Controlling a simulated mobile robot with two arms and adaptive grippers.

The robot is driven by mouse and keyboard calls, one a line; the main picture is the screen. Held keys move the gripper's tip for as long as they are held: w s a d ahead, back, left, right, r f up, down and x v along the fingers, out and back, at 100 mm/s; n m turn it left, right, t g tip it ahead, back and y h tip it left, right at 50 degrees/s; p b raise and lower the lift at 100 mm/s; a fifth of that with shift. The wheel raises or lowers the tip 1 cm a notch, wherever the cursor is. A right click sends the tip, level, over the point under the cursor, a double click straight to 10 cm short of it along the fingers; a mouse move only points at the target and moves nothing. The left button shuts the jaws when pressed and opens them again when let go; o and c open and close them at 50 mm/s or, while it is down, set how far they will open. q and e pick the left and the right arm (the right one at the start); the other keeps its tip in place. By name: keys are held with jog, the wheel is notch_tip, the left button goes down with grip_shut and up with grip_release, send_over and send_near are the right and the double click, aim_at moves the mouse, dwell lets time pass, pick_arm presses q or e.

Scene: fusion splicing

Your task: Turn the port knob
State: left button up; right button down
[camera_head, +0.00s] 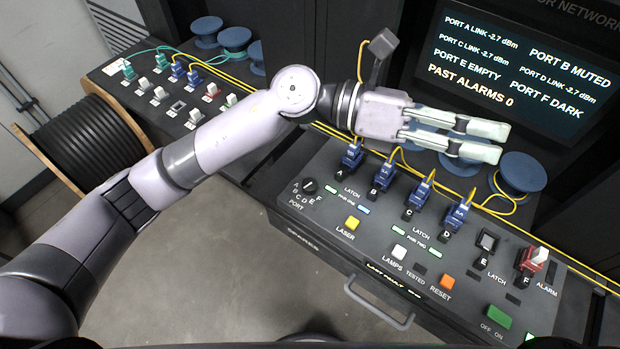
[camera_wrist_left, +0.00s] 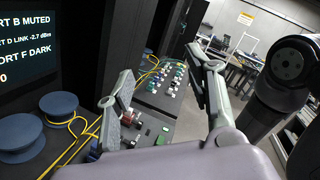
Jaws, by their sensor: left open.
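The port knob (camera_head: 310,186) is a small round black knob at the left end of the near console's sloped panel, with letters A to F around it and PORT printed below. My left gripper (camera_head: 503,143) is open and empty. It is above the back of the console, to the right of the knob and well apart from it, with fingers pointing right toward the screen. In the left wrist view its two fingers (camera_wrist_left: 165,95) are spread with nothing between them. I cannot make out the knob in the wrist view. My right gripper is not in view.
Blue connectors (camera_head: 422,188) with yellow cables stand along the console. It also bears a yellow laser button (camera_head: 352,223), an orange reset button (camera_head: 447,282) and a red-based connector (camera_head: 533,259). A screen (camera_head: 510,65) reads PORT B MUTED. A cable reel (camera_head: 85,140) stands at left.

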pick_arm(q)
notch_tip(320, 180, down, 5)
jog(key=m+y, duration=0.3)
jog(key=y, duration=0.1)
jog(key=m+t+y, duration=0.4)
jog(key=t+y, duration=0.2)
jog(key=y, duration=0.8)
send_over(310, 184)
notch_tip(310, 184, down, 7)
notch_tip(310, 184, down, 16)
jog(key=p, duration=0.6)
jog(key=shift+f, duration=0.55)
